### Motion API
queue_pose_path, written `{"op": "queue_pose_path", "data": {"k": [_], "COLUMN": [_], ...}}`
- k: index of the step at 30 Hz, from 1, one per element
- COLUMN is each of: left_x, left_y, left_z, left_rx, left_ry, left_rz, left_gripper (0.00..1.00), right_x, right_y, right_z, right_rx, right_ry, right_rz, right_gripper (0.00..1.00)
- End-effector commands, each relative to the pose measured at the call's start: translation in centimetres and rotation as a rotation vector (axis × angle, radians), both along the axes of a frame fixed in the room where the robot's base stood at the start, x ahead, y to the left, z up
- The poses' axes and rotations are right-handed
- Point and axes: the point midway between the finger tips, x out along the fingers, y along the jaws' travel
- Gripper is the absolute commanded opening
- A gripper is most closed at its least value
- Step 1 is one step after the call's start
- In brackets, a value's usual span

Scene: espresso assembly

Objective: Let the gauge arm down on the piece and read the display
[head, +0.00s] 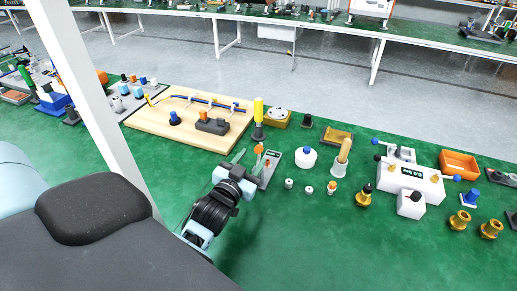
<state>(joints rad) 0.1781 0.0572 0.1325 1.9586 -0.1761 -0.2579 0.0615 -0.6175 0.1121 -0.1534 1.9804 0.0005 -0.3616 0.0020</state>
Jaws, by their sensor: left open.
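My left gripper (250,161) is open, its two fingers pointing away from me over the green table. At its fingertips stands a small grey stand with a dark plate (271,168) and an orange-topped part (259,149), which looks like the gauge and its arm. The gripper partly hides it. I cannot tell whether the arm is raised or touching a piece, or whether a finger touches it. No readable display shows on this stand. My right gripper is not in view.
A white box (413,181) with a small "0.0 bar" label or display stands at the right. A yellow-handled tool (258,112) stands behind the gripper, near a wooden board (150,122). The front green table (320,245) is clear.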

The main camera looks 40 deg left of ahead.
Motion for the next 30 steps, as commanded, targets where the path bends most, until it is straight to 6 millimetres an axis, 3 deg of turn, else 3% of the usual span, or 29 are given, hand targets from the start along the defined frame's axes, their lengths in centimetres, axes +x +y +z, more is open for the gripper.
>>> {"op": "queue_pose_path", "data": {"k": [9,21,30], "left_x": [4.2,5.0,5.0], "left_y": [0.7,0.8,0.8], "left_z": [0.1,0.1,0.1], "left_rx": [0.0,0.0,0.0], "left_ry": [-0.002,-0.001,-0.001], "left_rz": [0.0,0.0,0.0], "left_gripper": [0.45,0.45,0.08], "right_x": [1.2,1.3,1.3], "right_y": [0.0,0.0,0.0], "right_z": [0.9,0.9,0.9], "right_rx": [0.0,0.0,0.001], "right_ry": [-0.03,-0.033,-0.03], "right_rz": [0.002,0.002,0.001], "right_gripper": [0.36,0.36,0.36]}}
